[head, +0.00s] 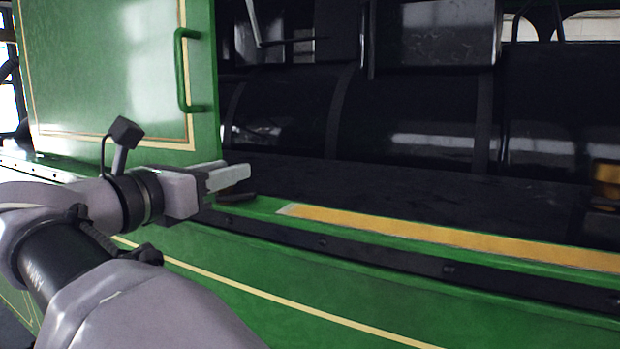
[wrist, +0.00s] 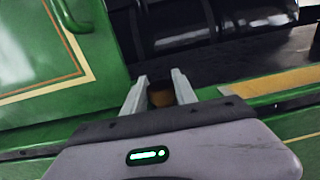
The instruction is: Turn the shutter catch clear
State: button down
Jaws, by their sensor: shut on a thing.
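The green shutter panel (head: 105,75), with cream and tan lining and a green handle (head: 190,70), stands at the left; it also shows in the wrist view (wrist: 40,60). My gripper (head: 235,173) is at the panel's lower right corner, just above the green ledge. In the wrist view its fingers (wrist: 160,82) are closed about a small brownish-orange piece (wrist: 161,97), which looks like the shutter catch. Most of this piece is hidden between the fingers, so its turn angle cannot be told. A dark flat piece (head: 237,198) lies on the ledge just below the fingertips.
Right of the panel is an opening with a black boiler (head: 400,120) and dark fittings. A yellow strip (head: 450,238) runs along the green ledge, above a dark riveted rail (head: 385,260). A yellowish piece (head: 606,180) stands at the far right.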

jog(key=m+g+h+p, duration=0.2)
jog(key=m+h, duration=0.1)
jog(key=h, duration=0.1)
jog(key=shift+w+a+g, duration=0.1)
jog(key=shift+g, duration=0.3)
jog(key=m+g+h+p, duration=0.2)
jog(key=p, duration=0.1)
jog(key=shift+r, duration=0.15)
jog(key=shift+h+p, duration=0.3)
jog(key=shift+p, duration=0.05)
jog(key=shift+f+m+g, duration=0.2)
jog(key=shift+m+g, duration=0.2)
jog(key=c, duration=1)
grip_release()
